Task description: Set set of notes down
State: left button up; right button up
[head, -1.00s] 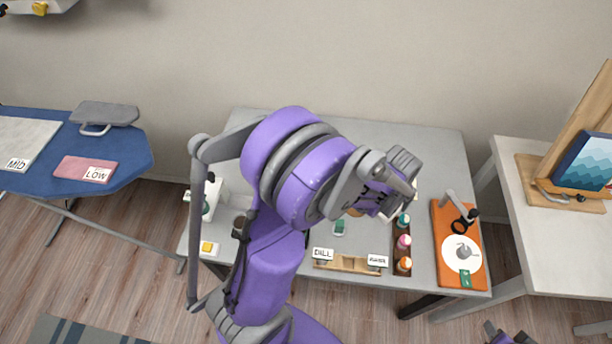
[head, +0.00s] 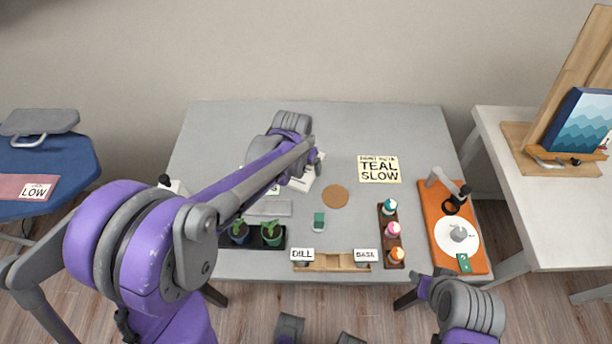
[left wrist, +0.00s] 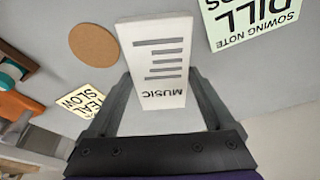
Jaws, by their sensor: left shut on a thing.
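The set of notes is a white block with grey lines and the word MUSIC, seen in the left wrist view (left wrist: 155,65). My left gripper (left wrist: 150,100) is shut on it, one finger at each side. In the head view the notes (head: 303,183) show as a small white shape under my left gripper, partly hidden by the arm. They are over the back-left middle of the grey table (head: 390,125). I cannot tell whether they touch the tabletop. Part of my right arm shows at the lower right; its jaws cannot be made out.
A round cork mat (head: 335,196), teal-slow note (head: 379,169) and green block (head: 319,221) lie nearby. Potted seedlings (head: 271,234), a label rack (head: 335,263), a bottle row (head: 392,230) and an orange board (head: 440,222) line the front and right. The back right is clear.

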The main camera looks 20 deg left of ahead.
aim_at(304, 177)
pick_arm(q)
jog(key=shift+s+f, duration=0.1)
jog(key=shift+f, duration=2.45)
jog(key=shift+f, duration=0.1)
jog(key=shift+f+b, duration=0.15)
jog(key=shift+b, duration=0.25)
jog(key=o, duration=1.2)
